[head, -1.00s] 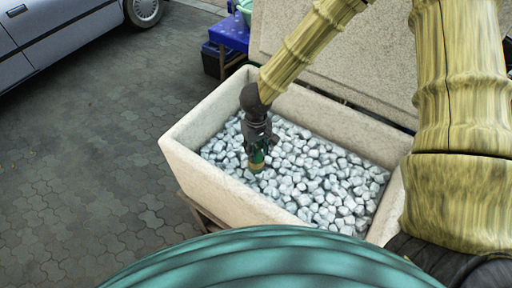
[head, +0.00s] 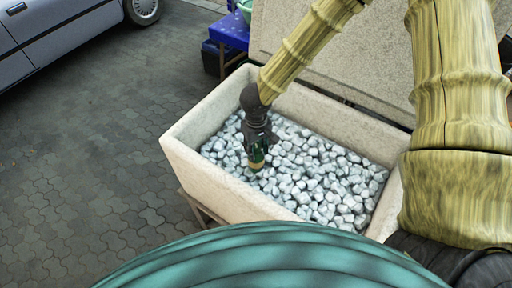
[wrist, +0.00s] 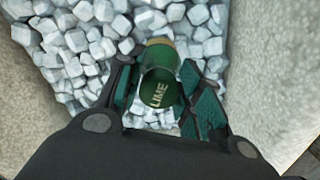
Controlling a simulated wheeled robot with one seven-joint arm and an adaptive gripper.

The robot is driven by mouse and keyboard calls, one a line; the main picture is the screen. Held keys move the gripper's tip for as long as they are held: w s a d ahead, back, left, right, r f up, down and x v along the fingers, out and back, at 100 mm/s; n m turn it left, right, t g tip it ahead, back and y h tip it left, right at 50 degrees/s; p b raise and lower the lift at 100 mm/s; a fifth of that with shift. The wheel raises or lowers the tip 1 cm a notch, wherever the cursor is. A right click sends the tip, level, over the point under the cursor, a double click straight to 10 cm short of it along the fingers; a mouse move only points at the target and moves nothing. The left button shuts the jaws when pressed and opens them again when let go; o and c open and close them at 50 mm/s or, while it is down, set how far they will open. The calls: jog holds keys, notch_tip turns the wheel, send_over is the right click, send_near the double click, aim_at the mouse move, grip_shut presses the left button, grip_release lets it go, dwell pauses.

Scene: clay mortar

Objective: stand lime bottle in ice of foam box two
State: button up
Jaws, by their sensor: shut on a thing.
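The foam box (head: 183,172) is a pale, open box full of grey-white ice cubes (head: 318,178). The lime bottle (head: 256,160) is green with a tan band at its lower end. It is about upright over the left part of the ice. In the wrist view the bottle (wrist: 160,82) shows "LIME" lettering between the fingers, with its tan end against the ice. My gripper (head: 257,143) is shut on the bottle and points down inside the box. It also shows in the wrist view (wrist: 162,100). I cannot tell whether the bottle's lower end is sunk in the ice.
A pale slab or lid (head: 330,50) stands behind the box. A blue table (head: 229,31) with a green bowl is beyond the far corner. A silver car (head: 60,35) is parked at the upper left. Paved ground (head: 95,140) left of the box is clear.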

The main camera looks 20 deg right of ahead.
jog(key=shift+f, duration=0.35)
jog(key=o, duration=1.2)
jog(key=shift+o, duration=0.4)
jog(key=o, duration=0.4)
notch_tip(320, 180, up, 8)
jog(key=p, duration=1.1)
jog(key=shift+r, duration=0.25)
notch_tip(320, 180, up, 18)
jog(key=shift+r, duration=0.25)
dwell(0.4)
dwell(0.8)
